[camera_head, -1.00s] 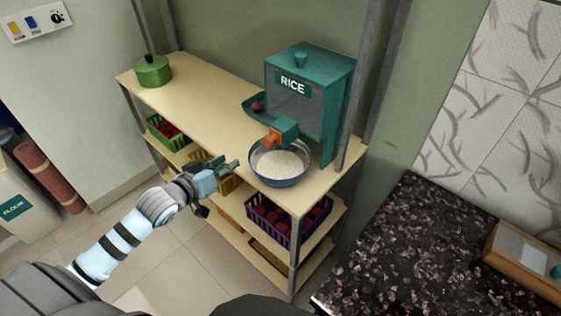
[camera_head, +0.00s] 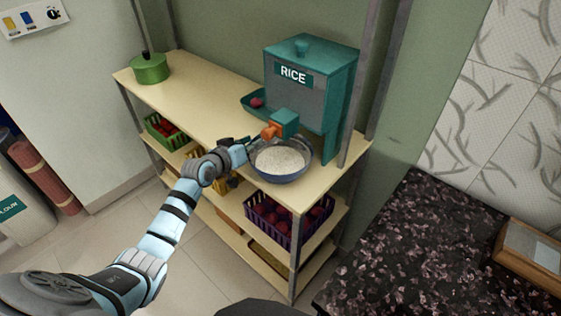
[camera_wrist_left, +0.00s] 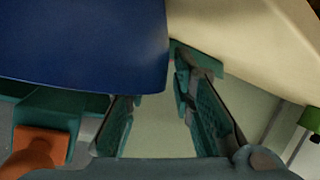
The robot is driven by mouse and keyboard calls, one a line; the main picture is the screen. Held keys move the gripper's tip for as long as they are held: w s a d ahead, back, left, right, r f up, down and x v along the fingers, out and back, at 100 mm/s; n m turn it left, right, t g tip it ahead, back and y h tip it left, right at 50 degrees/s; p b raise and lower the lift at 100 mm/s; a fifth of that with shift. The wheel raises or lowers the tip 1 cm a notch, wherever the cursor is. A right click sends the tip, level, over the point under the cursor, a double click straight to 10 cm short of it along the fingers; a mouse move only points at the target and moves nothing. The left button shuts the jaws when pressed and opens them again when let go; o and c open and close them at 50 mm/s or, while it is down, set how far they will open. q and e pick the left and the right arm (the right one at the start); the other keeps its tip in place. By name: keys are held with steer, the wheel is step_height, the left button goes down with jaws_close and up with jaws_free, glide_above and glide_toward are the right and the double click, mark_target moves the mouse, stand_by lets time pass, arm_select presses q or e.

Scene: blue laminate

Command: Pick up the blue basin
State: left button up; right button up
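The blue basin (camera_head: 286,177) holds white rice and stands on the top shelf, under the spout of the rice dispenser. My left gripper (camera_head: 247,147) is at the basin's left rim. In the left wrist view, its two fingers (camera_wrist_left: 155,82) are apart, and the dark blue basin wall (camera_wrist_left: 85,45) fills the upper left. The basin's edge reaches into the space by the fingertips and covers part of one finger. I cannot tell whether they touch. My right gripper is not in view.
The teal rice dispenser (camera_head: 310,95) with its orange spout part (camera_head: 270,131) stands close behind the basin. A green pot (camera_head: 150,69) is at the shelf's far left. Crates, including a purple one (camera_head: 262,213), sit on lower shelves. A shelf post (camera_head: 355,120) rises at right.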

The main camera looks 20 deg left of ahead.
arm_select(q)
steer(key=shift+s, duration=0.1)
jaws_close()
steer(key=shift+r, duration=0.15)
